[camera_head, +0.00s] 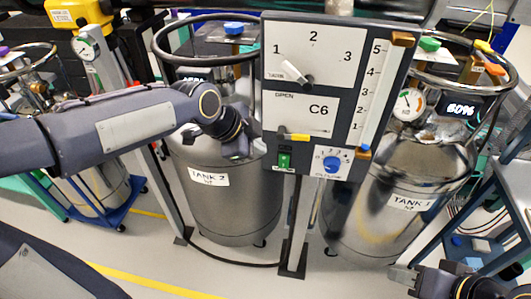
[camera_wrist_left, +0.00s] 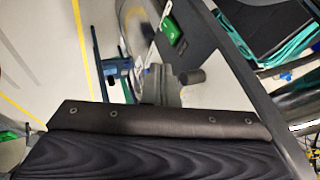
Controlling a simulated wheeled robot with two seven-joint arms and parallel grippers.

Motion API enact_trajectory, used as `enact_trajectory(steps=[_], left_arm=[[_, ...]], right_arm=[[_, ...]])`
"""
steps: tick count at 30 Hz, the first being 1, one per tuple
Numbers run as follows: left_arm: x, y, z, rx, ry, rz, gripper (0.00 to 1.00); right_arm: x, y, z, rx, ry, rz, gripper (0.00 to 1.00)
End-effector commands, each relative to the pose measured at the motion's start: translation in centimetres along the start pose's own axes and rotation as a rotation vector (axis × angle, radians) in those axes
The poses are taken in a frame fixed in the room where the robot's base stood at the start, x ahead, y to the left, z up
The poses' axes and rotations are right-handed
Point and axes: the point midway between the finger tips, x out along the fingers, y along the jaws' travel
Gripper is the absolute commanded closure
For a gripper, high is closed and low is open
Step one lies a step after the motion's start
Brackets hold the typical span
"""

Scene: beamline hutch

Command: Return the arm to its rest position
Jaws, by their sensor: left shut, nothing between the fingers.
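My left arm (camera_head: 130,125) reaches in from the left in the head view. Its gripper (camera_head: 246,150) is shut and empty, just left of the control panel's (camera_head: 350,50) lower left edge, in front of Tank 2 (camera_head: 225,205). Whether it touches the panel cannot be told. In the left wrist view the shut fingers (camera_wrist_left: 160,88) point towards the panel, with a green switch (camera_wrist_left: 172,30) beyond them. My right gripper (camera_head: 402,275) is low at the right in the head view, in front of Tank 1 (camera_head: 360,215); its jaw opening is unclear.
A blue shelf frame (camera_head: 505,180) is at right. Open floor (camera_head: 160,245) lies at lower left.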

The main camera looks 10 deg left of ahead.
Motion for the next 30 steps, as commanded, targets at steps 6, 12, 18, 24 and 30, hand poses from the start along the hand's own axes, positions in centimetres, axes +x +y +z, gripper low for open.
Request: enact_trajectory(steps=[6,12,18,24,30], left_arm=[[-0.7,-0.1,0.0,0.0,0.001,0.0,1.0],[-0.7,-0.1,0.0,0.0,0.001,0.001,1.0],[-0.8,0.0,0.0,-0.005,-0.001,0.0,1.0],[-3.7,2.8,2.9,-0.248,-0.056,-0.027,1.0],[-8.1,10.6,8.3,-0.85,-0.1,-0.087,1.0]], right_arm=[[0.0,0.0,0.0,0.0,0.0,0.0,0.64],[0.0,0.0,0.0,0.0,0.0,0.0,0.64],[0.0,0.0,0.0,0.0,0.0,0.0,0.64],[0.0,0.0,0.0,0.0,0.0,0.0,0.64],[0.0,0.0,0.0,0.0,0.0,0.0,0.64]])
